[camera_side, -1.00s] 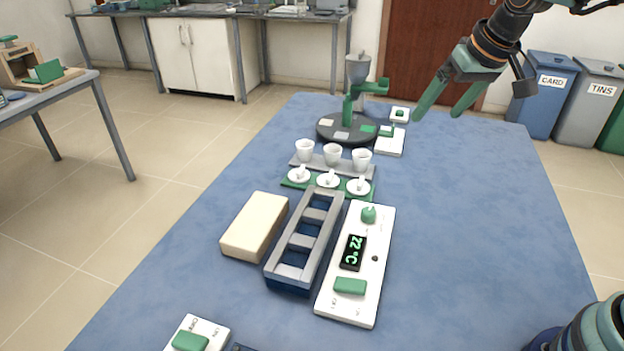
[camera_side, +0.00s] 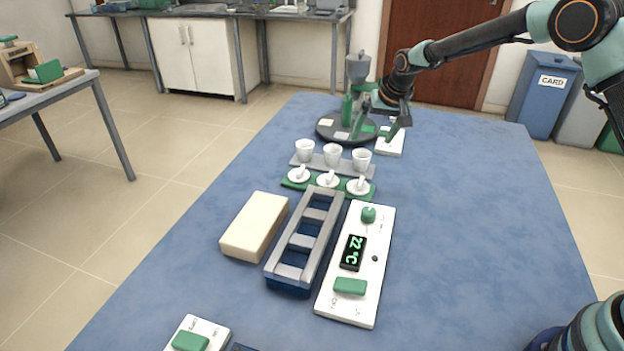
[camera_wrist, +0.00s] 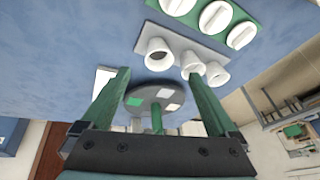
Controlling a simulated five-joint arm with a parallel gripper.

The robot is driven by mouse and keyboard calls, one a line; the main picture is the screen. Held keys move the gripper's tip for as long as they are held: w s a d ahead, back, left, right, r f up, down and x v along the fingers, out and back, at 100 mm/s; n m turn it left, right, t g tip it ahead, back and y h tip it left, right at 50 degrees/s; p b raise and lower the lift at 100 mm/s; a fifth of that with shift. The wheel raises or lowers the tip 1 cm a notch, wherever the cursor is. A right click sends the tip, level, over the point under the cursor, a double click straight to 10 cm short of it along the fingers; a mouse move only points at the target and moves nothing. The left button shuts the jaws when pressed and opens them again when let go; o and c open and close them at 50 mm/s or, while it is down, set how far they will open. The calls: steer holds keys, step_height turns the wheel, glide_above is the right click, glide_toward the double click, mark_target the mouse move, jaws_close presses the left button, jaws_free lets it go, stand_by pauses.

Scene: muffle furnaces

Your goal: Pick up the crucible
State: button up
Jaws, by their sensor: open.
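Three white crucibles stand upright in a row on a grey strip: the left one (camera_side: 305,150), the middle one (camera_side: 333,154) and the right one (camera_side: 361,160). The task does not say which one. My gripper (camera_side: 376,131) is open and empty, above and behind the right crucible, near the round dark turntable. In the wrist view the crucibles appear beyond my green fingers (camera_wrist: 158,76); the nearest crucible (camera_wrist: 157,56) looks largest, and the others (camera_wrist: 191,62) (camera_wrist: 216,73) lie to its right. No finger visibly touches a crucible.
White lids (camera_side: 328,180) lie on a green strip in front of the crucibles. The turntable (camera_side: 325,128) with a green stand and a white box (camera_side: 390,148) are close behind. A grey rack (camera_side: 290,272), cream block (camera_side: 254,226) and temperature panel (camera_side: 334,304) lie nearer. The blue table's right side is clear.

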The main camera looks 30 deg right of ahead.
mark_target(361, 155)
steer(key=x, duration=0.4)
steer(key=shift+w+f, duration=0.1)
steer(key=shift+f, duration=0.25)
steer(key=shift+w+x, duration=0.1)
steer(key=shift+x, duration=1.3)
steer(key=shift+w+x, duration=0.15)
steer(key=shift+x, duration=1.25)
steer(key=shift+d+r, duration=0.1)
steer(key=shift+d, duration=0.05)
steer(key=shift+c, duration=0.3)
steer(key=c, duration=1.4)
steer(key=shift+r, duration=0.1)
